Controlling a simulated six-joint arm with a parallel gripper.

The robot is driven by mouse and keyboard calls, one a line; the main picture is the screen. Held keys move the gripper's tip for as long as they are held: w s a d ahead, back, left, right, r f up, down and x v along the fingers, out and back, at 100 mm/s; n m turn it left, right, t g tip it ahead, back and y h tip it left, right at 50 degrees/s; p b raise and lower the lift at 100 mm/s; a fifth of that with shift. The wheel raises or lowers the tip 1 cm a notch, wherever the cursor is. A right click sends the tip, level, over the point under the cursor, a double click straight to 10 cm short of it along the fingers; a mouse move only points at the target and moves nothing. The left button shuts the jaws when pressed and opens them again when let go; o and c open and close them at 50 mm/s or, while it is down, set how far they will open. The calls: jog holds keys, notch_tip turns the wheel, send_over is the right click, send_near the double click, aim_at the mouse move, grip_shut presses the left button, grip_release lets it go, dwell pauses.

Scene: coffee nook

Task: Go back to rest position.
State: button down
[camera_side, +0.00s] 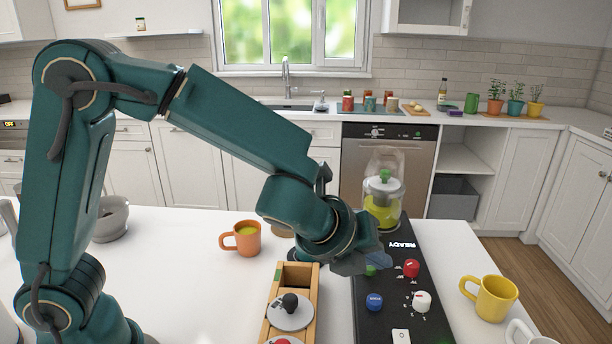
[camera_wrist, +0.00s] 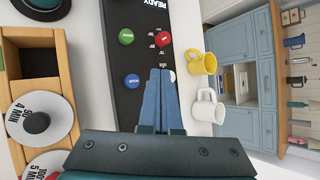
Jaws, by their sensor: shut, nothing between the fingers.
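My gripper (camera_side: 376,262) is shut and empty. In the side view it hangs over the black control panel (camera_side: 384,318), close to the green button (camera_side: 370,270). The panel also carries a red knob (camera_side: 411,268) and a blue button (camera_side: 374,301). The panel's display reads READY. I cannot tell whether the fingertips touch the panel.
A wooden box (camera_side: 313,300) with lidded compartments stands left of the panel. A juicer (camera_side: 383,190) stands behind the gripper. An orange mug (camera_side: 243,238) is at the left, a yellow mug (camera_side: 492,298) and a white mug (camera_side: 524,334) at the right. The table's left middle is clear.

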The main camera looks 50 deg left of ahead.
jog(key=shift+a, duration=0.1)
dwell(0.3)
jog(key=s+a+r+n+y, duration=0.2)
jog(key=s+a+r+n, duration=0.4)
jog(key=a+r+n, duration=0.4)
jog(key=s+f+n+g+h, duration=0.1)
jog(key=s+f+n+g, duration=0.2)
jog(key=s+n, duration=1.1)
notch_tip(320, 180, down, 3)
jog(key=n, duration=0.3)
jog(key=shift+d+f+n+g+h, duration=0.15)
jog(key=shift+d+n+g+h, duration=0.05)
jog(key=shift+n+g+h, duration=0.1)
dwell(1.4)
